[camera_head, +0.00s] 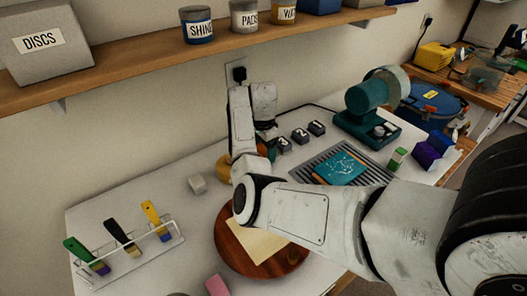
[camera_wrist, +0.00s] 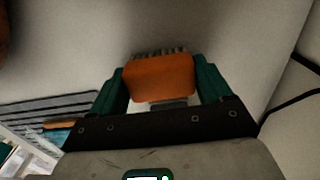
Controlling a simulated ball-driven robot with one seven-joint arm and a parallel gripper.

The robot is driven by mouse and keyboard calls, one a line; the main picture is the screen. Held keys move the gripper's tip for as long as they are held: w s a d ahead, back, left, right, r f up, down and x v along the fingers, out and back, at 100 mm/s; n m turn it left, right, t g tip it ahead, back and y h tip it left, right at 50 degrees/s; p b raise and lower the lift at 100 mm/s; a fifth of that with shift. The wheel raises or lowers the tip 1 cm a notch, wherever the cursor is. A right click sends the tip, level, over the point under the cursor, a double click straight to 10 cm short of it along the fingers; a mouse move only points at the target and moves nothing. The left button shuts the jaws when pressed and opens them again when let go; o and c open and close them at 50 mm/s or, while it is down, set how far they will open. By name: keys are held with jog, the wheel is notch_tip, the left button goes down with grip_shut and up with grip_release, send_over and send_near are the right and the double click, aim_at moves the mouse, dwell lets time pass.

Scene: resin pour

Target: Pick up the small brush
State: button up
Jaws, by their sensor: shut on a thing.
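The small brush is an orange block with a row of grey bristles along its far edge; it shows in the wrist view (camera_wrist: 160,80). My gripper (camera_wrist: 161,72) has its two green fingers on either side of the orange block and is shut on it. In the head view, my gripper (camera_head: 268,150) is behind the forearm near the wall, mostly hidden, with only a bit of orange and green showing. I cannot tell whether the brush touches the table.
A rack (camera_head: 135,257) holds several brushes at the left. A round wooden board (camera_head: 232,252) with a pale sheet lies below my arm. Numbered dark blocks (camera_head: 300,136), a teal machine (camera_head: 368,105) and a grey slotted mat (camera_head: 375,175) are to the right. A shelf (camera_head: 150,62) overhangs the table.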

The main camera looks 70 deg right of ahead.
notch_tip(320, 180, up, 3)
jog(key=shift+w+f+b, duration=0.1)
jog(key=shift+b, duration=0.5)
jog(key=s+a+r+p, duration=0.2)
jog(key=s+r, duration=0.3)
jog(key=s, duration=0.1)
jog(key=s+a+r+p, duration=0.2)
jog(key=s+a+r, duration=0.1)
jog(key=s+r, duration=0.2)
jog(key=shift+s+a, duration=0.25)
jog(key=shift+s, duration=0.8)
